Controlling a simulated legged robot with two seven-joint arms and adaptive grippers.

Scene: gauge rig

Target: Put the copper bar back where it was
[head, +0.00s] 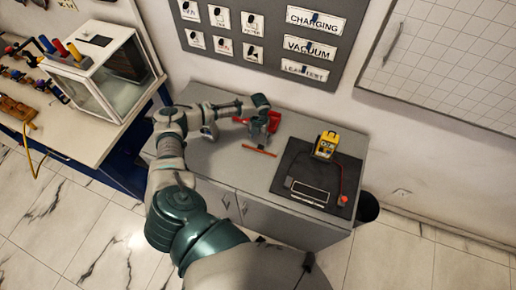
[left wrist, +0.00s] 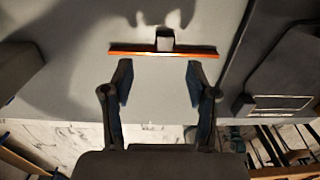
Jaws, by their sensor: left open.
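The copper bar (head: 259,151) is a thin orange strip on the grey cabinet top, near its front edge. In the left wrist view the bar (left wrist: 135,51) lies crosswise just ahead of my fingertips, with a small dark block at its middle. Whether that block is joined to the bar I cannot tell. My left gripper (head: 264,132) is above the cabinet top, just behind the bar in the head view. In the left wrist view my left gripper (left wrist: 159,82) is open, its two fingers apart with nothing between them. My right gripper is out of view.
A red object (head: 272,122) is partly hidden behind my left gripper. A black mat (head: 285,180) with a yellow device (head: 326,144) and a red-tipped lead lies to the right. A workbench (head: 80,150) with a clear-sided box (head: 105,85) stands at left. Bare cabinet top surrounds the bar.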

